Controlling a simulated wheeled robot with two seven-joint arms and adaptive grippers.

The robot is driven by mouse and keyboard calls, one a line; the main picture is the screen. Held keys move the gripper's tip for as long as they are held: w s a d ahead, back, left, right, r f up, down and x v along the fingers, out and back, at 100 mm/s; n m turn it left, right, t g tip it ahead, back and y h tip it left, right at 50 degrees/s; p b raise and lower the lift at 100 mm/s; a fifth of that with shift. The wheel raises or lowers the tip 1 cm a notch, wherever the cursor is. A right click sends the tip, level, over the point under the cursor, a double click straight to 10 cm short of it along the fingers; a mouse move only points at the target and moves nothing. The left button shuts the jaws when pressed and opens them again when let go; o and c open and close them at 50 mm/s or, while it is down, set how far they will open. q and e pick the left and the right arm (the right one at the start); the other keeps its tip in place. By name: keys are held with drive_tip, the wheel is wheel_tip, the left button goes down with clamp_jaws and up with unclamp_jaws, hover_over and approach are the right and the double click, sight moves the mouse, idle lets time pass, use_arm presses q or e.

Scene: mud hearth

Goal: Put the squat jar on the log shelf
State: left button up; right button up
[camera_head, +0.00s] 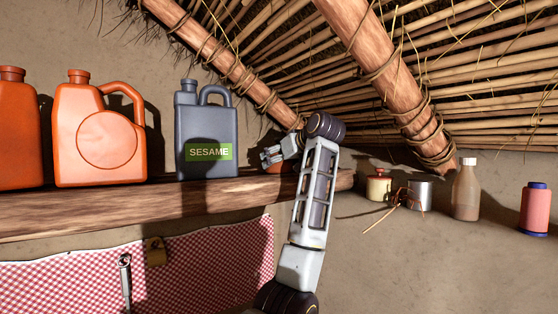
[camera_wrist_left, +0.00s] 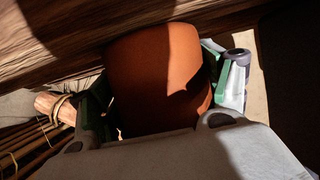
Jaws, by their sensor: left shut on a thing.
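The squat jar is rounded and terracotta-orange. It fills the middle of the left wrist view (camera_wrist_left: 155,75), between the fingers of my left gripper (camera_wrist_left: 165,92), which is shut on it. In the head view my left gripper (camera_head: 271,156) is over the right part of the log shelf (camera_head: 130,208), and only a small orange part of the jar (camera_head: 284,168) shows beside it, low over the shelf top. In the left wrist view the jar's edge meets the shelf wood (camera_wrist_left: 50,40); I cannot tell whether they touch. My right gripper is not in view.
The dark sesame jug (camera_head: 208,125) stands on the shelf just left of my gripper. An orange jug (camera_head: 80,135) and another stand farther left. Sloping roof poles (camera_head: 215,50) hang close above. A cream pot (camera_head: 378,187), a tin and bottles stand at right.

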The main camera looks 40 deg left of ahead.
use_arm(q)
drive_tip(key=shift+f, duration=0.1)
idle(0.3)
drive_tip(key=o, duration=1.8)
drive_tip(key=shift+r, duration=0.2)
drive_tip(key=shift+s+d+r+b, duration=0.2)
drive_tip(key=shift+d+b, duration=0.1)
drive_tip(key=shift+d, duration=0.35)
drive_tip(key=shift+b+v, duration=1.3)
drive_tip(key=shift+v, duration=4.05)
